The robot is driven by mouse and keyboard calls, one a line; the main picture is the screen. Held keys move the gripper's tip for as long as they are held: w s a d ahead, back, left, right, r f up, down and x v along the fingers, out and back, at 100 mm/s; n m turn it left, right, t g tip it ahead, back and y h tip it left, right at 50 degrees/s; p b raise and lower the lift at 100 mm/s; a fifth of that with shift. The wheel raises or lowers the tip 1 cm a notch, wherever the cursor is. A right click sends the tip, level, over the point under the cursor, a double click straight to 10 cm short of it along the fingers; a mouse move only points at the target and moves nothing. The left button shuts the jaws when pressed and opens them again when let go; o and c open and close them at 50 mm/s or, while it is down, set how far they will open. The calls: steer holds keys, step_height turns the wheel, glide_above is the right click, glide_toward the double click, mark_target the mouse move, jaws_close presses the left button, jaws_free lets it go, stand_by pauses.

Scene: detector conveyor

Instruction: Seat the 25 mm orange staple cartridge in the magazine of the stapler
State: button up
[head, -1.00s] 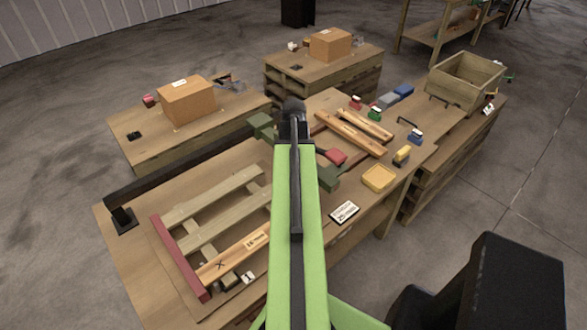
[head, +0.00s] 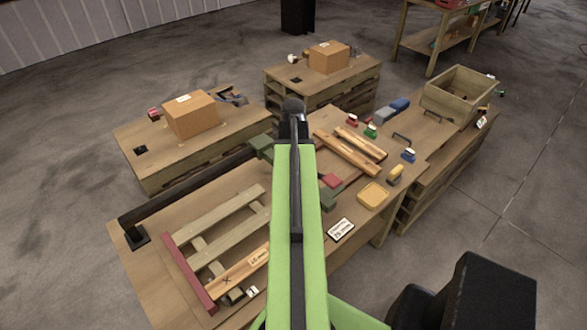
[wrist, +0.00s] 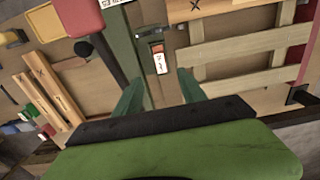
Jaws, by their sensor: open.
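A small red-orange cartridge with a white label (wrist: 158,60) shows in the wrist view, lying along a dark green channel that looks like the stapler's magazine (wrist: 147,85). I cannot tell how deep it sits or read its label. My gripper (wrist: 159,77) is open, its two green fingers spread to either side of the cartridge in the picture and apart from it. Dark green stapler parts (head: 328,198) show on both sides of my arm in the head view. My arm hides the middle of the stapler and my gripper there.
A 25 mm card (head: 341,230) and a yellow tray (head: 373,196) lie right of my arm. A slatted pallet piece (head: 222,225) lies left. Coloured small blocks, planks (head: 348,153) and a wooden crate (head: 458,93) are farther right. Cardboard boxes (head: 190,114) stand on tables behind.

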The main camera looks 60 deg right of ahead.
step_height(320, 180, up, 6)
steer(key=p, duration=0.4)
steer(key=shift+f, duration=0.15)
